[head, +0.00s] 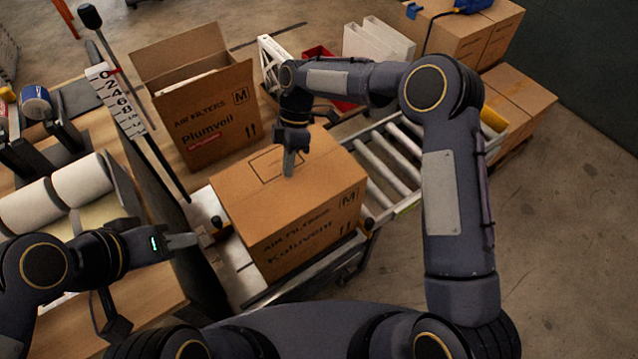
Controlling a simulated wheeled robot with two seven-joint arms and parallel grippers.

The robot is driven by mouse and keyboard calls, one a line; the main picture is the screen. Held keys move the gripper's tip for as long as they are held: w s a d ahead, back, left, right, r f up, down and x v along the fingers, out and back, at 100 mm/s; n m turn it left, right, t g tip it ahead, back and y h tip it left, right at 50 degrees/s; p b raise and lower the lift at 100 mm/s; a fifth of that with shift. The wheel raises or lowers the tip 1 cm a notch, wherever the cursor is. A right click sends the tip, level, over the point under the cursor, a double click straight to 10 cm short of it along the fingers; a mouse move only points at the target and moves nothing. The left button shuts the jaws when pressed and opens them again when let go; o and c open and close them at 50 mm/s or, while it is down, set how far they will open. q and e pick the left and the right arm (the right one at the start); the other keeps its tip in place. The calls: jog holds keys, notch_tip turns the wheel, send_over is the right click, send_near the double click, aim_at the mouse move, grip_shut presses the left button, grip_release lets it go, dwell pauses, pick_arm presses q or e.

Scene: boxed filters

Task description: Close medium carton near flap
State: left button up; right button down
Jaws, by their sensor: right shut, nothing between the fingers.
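The medium carton (300,232), marked "Koluvent" and "M", stands on the metal end of the roller conveyor. Its top looks flat, and no flap stands up along its near edge. My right gripper (289,173) points down at the carton's top, shut and empty, its tip at or just above the surface. I cannot tell whether it touches. My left gripper (194,240) is left of the carton, apart from it and empty. Its fingers are seen edge-on, so their opening is unclear.
Another "M" carton, marked "Plumveil" (207,120), stands open behind with raised flaps. Conveyor rollers (390,160) extend to the right. A post with a number scale (118,100) and a bench with white rolls (80,182) are on the left. More closed cartons (520,95) stand at back right.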

jog(key=shift+s, duration=0.1)
jog(key=shift+s+d+f+b, duration=0.2)
jog(key=shift+s+d+b, duration=0.15)
jog(key=shift+s+b, duration=0.15)
jog(key=v, duration=0.7)
jog(key=shift+w+r+b, duration=0.2)
jog(key=shift+b, duration=0.1)
jog(key=s+d+r+m+t+y, duration=0.1)
jog(key=s+d+r+m+t, duration=0.1)
jog(key=s+d+r+m, duration=0.5)
jog(key=s+d+r+m+t, duration=0.3)
jog(key=d+r, duration=0.2)
jog(key=d, duration=0.3)
jog(key=s+d+f+m+t, duration=0.2)
jog(key=s+d+m, duration=0.1)
jog(key=s+m, duration=0.3)
jog(key=s+d+f+m+t, duration=0.2)
jog(key=s+m, duration=0.4)
jog(key=s, duration=0.5)
jog(key=shift+d+f+t, duration=0.4)
jog(key=shift+d+t, duration=0.3)
